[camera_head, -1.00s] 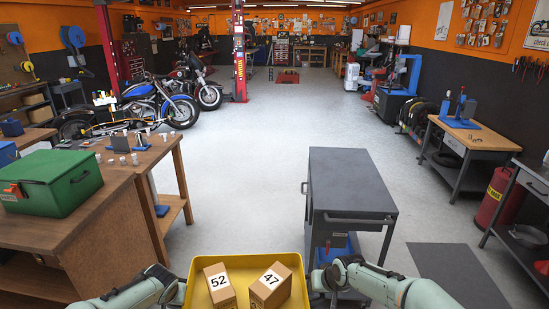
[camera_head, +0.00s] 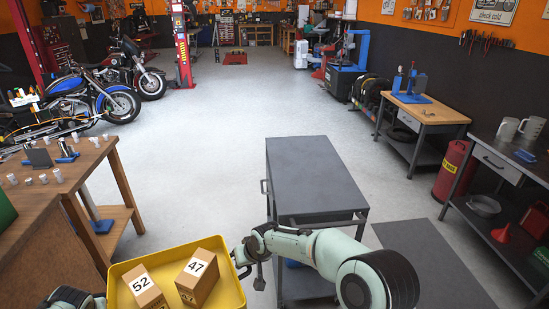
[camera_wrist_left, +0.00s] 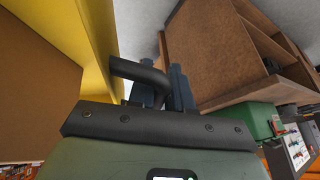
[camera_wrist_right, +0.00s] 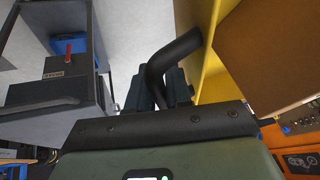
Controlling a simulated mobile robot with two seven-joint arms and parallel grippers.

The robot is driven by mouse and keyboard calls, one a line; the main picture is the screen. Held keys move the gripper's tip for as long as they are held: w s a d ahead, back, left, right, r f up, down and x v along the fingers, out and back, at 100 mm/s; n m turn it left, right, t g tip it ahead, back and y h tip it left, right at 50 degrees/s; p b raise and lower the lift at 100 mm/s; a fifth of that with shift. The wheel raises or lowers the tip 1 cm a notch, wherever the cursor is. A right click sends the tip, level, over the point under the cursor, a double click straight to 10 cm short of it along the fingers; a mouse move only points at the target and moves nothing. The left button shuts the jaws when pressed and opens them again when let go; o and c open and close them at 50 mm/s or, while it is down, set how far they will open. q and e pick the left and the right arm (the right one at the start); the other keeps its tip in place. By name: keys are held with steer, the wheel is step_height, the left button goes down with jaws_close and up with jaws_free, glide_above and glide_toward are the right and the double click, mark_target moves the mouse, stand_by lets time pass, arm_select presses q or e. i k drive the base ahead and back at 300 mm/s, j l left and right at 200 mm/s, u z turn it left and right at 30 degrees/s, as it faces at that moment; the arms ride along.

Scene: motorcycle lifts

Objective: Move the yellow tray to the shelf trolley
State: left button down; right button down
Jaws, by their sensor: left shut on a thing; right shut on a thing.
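The yellow tray (camera_head: 181,249) is at the bottom of the head view, held between my two arms and a little tilted in the picture. It carries two cardboard boxes, one marked 52 (camera_head: 146,287) and one marked 47 (camera_head: 198,277). My right gripper (camera_head: 240,262) is shut on the tray's right handle; the dark handle (camera_wrist_right: 170,58) shows in the right wrist view. My left gripper (camera_wrist_left: 165,88) is shut on the left handle (camera_wrist_left: 138,72) in the left wrist view. The grey shelf trolley (camera_head: 315,178) stands ahead, right of the tray, with a bare top.
A wooden workbench (camera_head: 40,220) with small parts stands close on the left. A dark side table (camera_head: 505,165) and a red cylinder (camera_head: 453,170) are at the right. Motorcycles (camera_head: 110,98) stand at the far left. The floor between bench and trolley is clear.

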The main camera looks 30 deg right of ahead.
mark_target(303, 166)
steer(key=i+u, duration=0.35)
steer(key=i, duration=0.4)
steer(key=i+z, duration=0.1)
steer(key=i, duration=0.65)
steer(key=i+j+z, duration=0.1)
steer(key=i+z, duration=0.4)
steer(key=i, duration=0.15)
steer(key=i+z, duration=1.65)
steer(key=i, duration=0.15)
steer(key=z, duration=1.3)
